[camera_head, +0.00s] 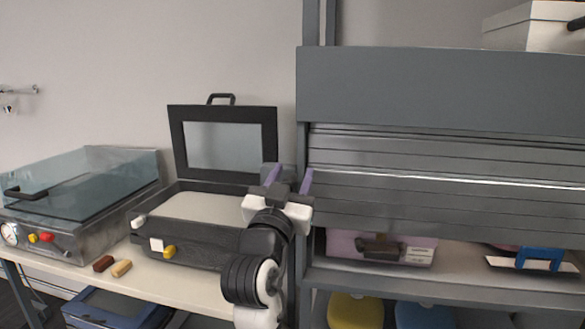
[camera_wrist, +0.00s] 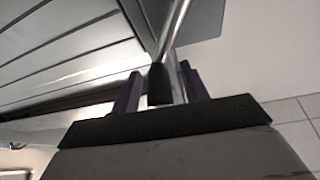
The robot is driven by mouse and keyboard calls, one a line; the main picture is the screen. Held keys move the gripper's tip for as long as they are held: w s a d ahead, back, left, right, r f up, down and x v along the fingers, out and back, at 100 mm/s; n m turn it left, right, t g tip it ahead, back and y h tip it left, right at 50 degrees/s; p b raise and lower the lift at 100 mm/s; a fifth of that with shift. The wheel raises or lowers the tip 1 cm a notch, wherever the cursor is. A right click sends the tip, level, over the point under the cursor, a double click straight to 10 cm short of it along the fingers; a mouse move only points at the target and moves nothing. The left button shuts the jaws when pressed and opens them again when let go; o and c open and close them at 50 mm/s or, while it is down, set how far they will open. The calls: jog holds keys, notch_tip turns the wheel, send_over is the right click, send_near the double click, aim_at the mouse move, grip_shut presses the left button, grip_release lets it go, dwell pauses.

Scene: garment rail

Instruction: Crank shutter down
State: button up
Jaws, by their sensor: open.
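The grey slatted shutter (camera_head: 430,200) hangs below a dark grey housing (camera_head: 430,90) on the rail unit at right in the head view. It is partly down, with an open gap under its lower edge. Its slats (camera_wrist: 75,45) also show at left in the wrist view. A thin metal crank rod with a black grip (camera_wrist: 158,85) comes down between my fingers in the wrist view. My gripper (camera_wrist: 160,70) is open around the grip; I cannot tell if either finger touches it. In the head view my gripper (camera_head: 290,178) is at the unit's left post, and the crank is not discernible.
Behind the gap stand a mauve case (camera_head: 345,247) and a blue item (camera_head: 538,260) on a shelf. Left of my arm, an open black case-like machine (camera_head: 205,262) and a glass-lidded machine (camera_head: 85,185) stand on a bench. A white box (camera_head: 530,27) is on top.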

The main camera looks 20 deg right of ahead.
jog(key=shift+w+d+r, duration=0.15)
jog(key=shift+w+d, duration=0.05)
jog(key=shift+w, duration=0.05)
grip_shut()
dwell(0.4)
